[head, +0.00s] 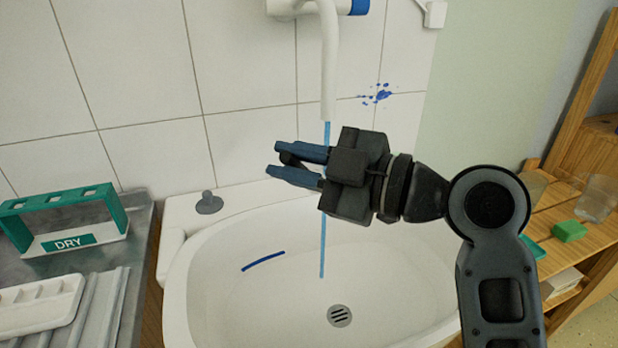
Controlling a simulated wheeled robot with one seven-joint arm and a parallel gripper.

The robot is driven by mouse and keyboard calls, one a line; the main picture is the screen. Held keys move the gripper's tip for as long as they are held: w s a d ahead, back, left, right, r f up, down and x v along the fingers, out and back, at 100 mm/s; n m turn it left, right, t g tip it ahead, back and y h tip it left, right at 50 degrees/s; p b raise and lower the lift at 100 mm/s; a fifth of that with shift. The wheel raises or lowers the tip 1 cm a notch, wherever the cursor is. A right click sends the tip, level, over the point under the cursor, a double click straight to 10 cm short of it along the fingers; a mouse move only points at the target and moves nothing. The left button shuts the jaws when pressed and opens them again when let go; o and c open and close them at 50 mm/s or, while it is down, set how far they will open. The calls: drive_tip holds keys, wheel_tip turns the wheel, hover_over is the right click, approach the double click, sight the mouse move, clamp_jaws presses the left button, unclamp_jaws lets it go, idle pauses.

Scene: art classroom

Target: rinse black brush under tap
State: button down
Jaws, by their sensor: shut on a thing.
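The white tap (328,65) is on the tiled wall above the white sink (182,290). A thin blue stream of water (322,235) falls from its spout into the basin. My gripper (277,160) is at the stream, over the sink, with its blue fingers pointing left. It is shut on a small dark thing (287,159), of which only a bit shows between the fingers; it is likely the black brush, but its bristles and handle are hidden. The stream shows above and below the gripper; I cannot tell whether it touches the held thing.
A green rack marked DRY (70,240) stands on the metal drainboard at left, by a white palette (40,303). A grey plug (209,203) is on the sink's rim. A dark blue streak (263,261) and a drain (340,316) are in the basin. Wooden shelves (590,235) stand at right.

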drive_tip(key=s+a, duration=0.3)
drive_tip(key=s, duration=0.3)
drive_tip(key=shift+a, duration=0.4)
drive_tip(key=shift+r, duration=0.1)
idle(1.1)
drive_tip(key=s+a+r+p, duration=0.3)
drive_tip(key=s, duration=0.2)
drive_tip(key=shift+r, duration=0.4)
idle(0.6)
